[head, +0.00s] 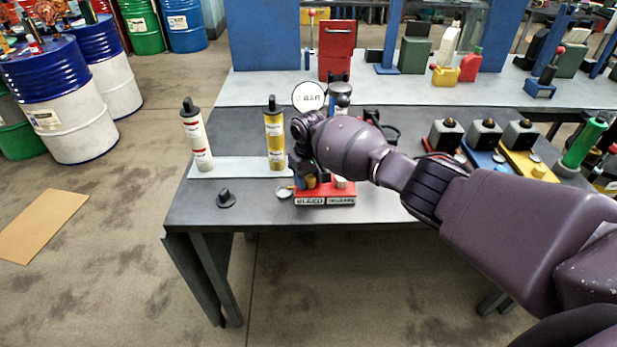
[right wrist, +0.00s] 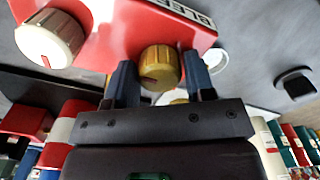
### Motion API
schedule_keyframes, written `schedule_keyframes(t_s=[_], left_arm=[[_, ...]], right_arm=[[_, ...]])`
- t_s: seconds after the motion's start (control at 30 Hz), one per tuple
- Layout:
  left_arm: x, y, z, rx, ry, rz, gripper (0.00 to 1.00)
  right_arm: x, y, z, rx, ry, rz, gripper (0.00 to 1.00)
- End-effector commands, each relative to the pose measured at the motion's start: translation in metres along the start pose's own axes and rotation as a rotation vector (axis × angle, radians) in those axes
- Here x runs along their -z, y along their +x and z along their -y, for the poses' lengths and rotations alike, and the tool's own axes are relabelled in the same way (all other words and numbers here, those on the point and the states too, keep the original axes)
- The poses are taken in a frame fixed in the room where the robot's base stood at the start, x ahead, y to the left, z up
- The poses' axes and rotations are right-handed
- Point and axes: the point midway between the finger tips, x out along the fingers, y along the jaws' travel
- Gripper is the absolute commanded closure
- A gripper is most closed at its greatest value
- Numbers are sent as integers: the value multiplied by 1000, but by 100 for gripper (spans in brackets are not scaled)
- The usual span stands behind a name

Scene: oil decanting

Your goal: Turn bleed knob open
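In the right wrist view the brass bleed knob (right wrist: 160,66) stands on the red block (right wrist: 118,30), beside the lettering that begins "BLEE". A white knob (right wrist: 48,40) with a red mark is on the same block to the left. In the head view my right gripper (head: 309,176) comes down over the block and partly hides the knobs. My left gripper is out of view.
A white cartridge (head: 196,138) and a yellow cartridge (head: 274,135) stand upright left of my gripper. A round gauge (head: 308,97) is behind it. A small black cap (head: 226,198) lies at the bench's front left. Several coloured units with black tops stand at right.

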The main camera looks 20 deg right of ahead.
Motion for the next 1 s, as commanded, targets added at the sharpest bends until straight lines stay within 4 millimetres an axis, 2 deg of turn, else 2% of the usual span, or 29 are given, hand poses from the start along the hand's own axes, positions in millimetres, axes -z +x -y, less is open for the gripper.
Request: schedule_keyframes(t_s=[0.03,0.1,0.47,0.57,1.0], left_arm=[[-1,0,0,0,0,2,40],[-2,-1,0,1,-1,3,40],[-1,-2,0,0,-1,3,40],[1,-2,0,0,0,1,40],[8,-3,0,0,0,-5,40]], right_arm=[[0,0,0,0,0,0,43],[0,0,0,0,-1,0,33],[0,-5,0,0,-2,-1,33],[1,-17,0,0,-2,-3,33],[0,-90,0,0,-2,-3,33]])
